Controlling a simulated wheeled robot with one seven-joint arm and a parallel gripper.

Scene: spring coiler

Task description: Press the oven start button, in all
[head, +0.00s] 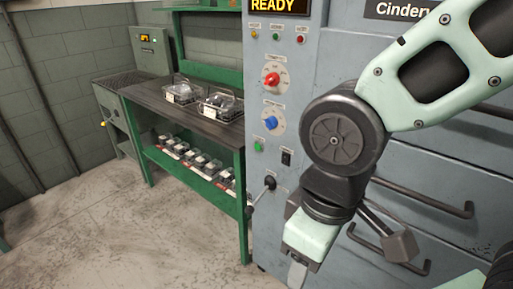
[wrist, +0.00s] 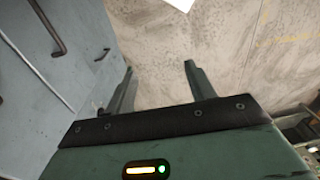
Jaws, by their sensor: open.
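The oven (head: 335,60) is a tall blue-grey cabinet with a display (head: 279,6) reading READY. Down its control strip are a red knob (head: 272,79), a blue knob (head: 271,123), a green button (head: 258,147) and a black rocker switch (head: 286,158). The green button looks like the start button, but its label is too small to read. My gripper (head: 297,276) hangs low in front of the oven, below and right of that button and apart from it. In the wrist view my gripper (wrist: 158,68) is open and empty, with floor between its fingers.
A black-knobbed lever (head: 270,183) sticks out below the switch. Oven handles (head: 425,195) lie behind my arm. A green workbench (head: 190,109) with wire baskets (head: 220,104) stands left of the oven. The concrete floor (head: 120,225) at front left is clear.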

